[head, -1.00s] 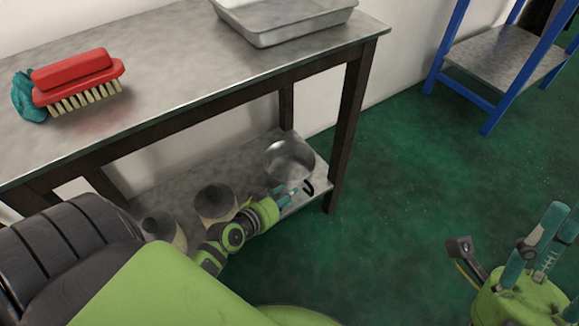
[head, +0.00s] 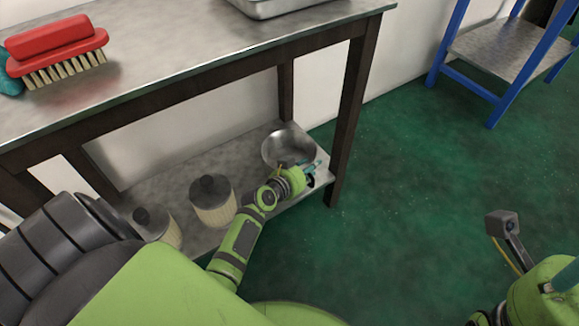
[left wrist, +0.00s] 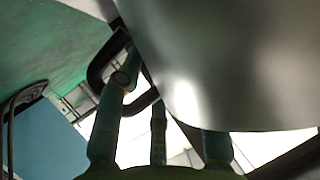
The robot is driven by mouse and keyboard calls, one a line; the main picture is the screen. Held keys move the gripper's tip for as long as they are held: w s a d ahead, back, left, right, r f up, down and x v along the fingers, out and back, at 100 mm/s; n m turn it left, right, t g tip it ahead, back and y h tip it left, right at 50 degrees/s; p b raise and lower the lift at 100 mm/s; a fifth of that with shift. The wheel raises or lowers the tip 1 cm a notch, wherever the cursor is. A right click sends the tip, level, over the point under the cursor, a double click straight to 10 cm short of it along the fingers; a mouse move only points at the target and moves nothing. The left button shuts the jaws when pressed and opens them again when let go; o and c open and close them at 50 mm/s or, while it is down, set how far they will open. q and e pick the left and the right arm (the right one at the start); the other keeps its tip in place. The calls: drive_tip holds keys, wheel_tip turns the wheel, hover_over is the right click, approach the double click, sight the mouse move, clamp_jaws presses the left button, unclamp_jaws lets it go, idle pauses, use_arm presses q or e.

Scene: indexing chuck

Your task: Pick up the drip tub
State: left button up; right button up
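The drip tub, a round shiny metal vessel (head: 287,146), stands on the lower shelf near its right end. Its curved wall (left wrist: 235,60) fills the upper right of the left wrist view, with a black handle loop (left wrist: 97,62) beside it. My left gripper (head: 314,168) is at the tub's near right side, by the handle. In the left wrist view its teal fingers (left wrist: 158,130) are spread and straight; one crosses the handle and one goes partly behind the tub wall. I see no firm grip. My right gripper (head: 562,280) is cut off at the lower right.
The tabletop (head: 190,60) above bears a red brush (head: 55,52), a teal cloth and a metal tray. A dark table leg (head: 350,120) stands right of the tub.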

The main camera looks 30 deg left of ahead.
use_arm(q)
drive_tip(key=shift+w, duration=0.15)
clamp_jaws()
drive_tip(key=shift+r, duration=0.2)
